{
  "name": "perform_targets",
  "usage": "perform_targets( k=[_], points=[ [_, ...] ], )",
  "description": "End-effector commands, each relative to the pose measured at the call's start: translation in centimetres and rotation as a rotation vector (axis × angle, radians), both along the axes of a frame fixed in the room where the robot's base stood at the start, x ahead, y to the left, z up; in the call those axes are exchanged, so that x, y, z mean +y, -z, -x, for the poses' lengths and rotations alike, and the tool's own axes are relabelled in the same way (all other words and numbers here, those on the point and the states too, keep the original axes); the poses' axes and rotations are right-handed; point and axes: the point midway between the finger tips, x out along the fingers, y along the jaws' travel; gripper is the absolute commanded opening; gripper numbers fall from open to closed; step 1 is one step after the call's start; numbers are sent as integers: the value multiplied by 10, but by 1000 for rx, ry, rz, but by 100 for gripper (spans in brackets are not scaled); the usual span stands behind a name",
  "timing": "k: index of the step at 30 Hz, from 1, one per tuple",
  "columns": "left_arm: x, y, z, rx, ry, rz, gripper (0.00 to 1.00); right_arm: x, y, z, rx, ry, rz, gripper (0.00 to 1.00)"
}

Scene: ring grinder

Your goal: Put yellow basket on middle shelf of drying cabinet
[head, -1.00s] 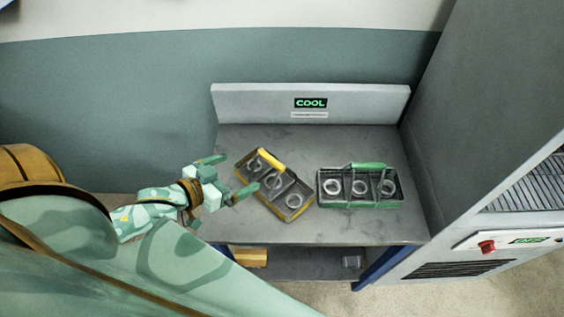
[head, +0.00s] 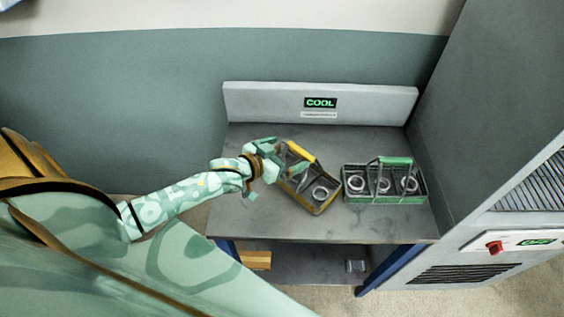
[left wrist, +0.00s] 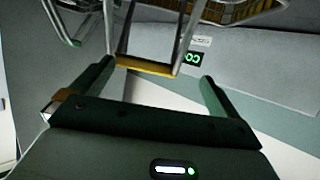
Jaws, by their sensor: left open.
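The yellow basket (head: 322,208) sits askew on the grey table, with rings in it and a yellow handle bar (head: 301,151) raised above it. My left gripper (head: 291,164) is over the basket's left part, by the handle, and hides some of it. In the left wrist view the yellow handle bar (left wrist: 145,65) lies between the two open fingers (left wrist: 155,80), towards the left one. I cannot tell whether a finger touches it. The drying cabinet (head: 480,110) stands at the right; its wire shelf (head: 535,192) shows only in part. My right gripper is not in view.
A green basket (head: 385,197) with several rings stands just right of the yellow one. The table (head: 265,222) has a raised back panel with a COOL sign (head: 320,102). The cabinet's side wall rises close to the table's right edge.

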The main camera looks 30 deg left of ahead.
Motion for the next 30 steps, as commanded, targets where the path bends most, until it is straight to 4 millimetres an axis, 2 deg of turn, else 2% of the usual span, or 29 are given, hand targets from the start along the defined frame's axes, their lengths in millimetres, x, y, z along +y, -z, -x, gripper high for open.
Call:
perform_targets(
  k=[1,2,3,13,30],
  points=[
    [3,16,7,34,-1,-31,100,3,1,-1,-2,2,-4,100],
    [3,16,7,34,-1,-31,100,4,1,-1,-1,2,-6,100],
    [3,17,7,34,-1,-31,94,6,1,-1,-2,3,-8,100],
    [3,12,5,26,-3,-23,2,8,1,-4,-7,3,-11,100],
    [3,8,4,18,-3,-18,0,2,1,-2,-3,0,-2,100]
  ],
)
